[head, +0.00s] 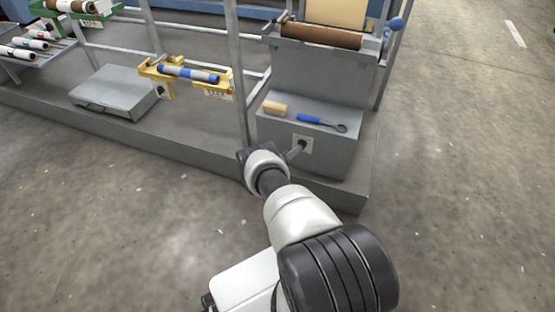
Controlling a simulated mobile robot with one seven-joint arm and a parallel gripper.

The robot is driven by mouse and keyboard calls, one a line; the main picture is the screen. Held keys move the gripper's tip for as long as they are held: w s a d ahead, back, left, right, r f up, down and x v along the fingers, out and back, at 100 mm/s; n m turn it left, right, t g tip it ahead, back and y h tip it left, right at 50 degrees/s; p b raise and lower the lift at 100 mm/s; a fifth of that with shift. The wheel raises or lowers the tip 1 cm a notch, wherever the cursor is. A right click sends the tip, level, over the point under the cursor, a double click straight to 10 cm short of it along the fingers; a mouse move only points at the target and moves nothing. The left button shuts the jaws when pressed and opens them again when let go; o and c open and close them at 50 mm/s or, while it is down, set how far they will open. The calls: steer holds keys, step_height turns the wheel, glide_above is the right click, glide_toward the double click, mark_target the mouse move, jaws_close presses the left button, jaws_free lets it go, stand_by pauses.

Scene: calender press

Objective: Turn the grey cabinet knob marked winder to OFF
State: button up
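The grey cabinet (330,158) stands at the right end of the low grey platform. On its front is a small pale square plate (308,148) with a dark knob (302,143) in its middle. The marking and the knob's setting are too small to read. My gripper (296,153) is at the front of the cabinet, pointing right, with its tip at the lower left of the knob. I cannot tell whether it touches the knob. Its fingers blend together, so I cannot tell whether they are open or shut.
A yellow-tan block (275,107) and a blue-handled tool (318,121) lie on the cabinet's ledge. A grey upright post (237,80) rises close behind my wrist. A yellow cradle with a blue roller (188,74) and a flat grey case (113,90) are left. The floor in front is clear.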

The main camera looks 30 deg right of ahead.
steer(key=p+v, duration=0.2)
steer(key=v, duration=0.9)
steer(key=shift+a+r, duration=0.15)
steer(key=shift+r, duration=0.05)
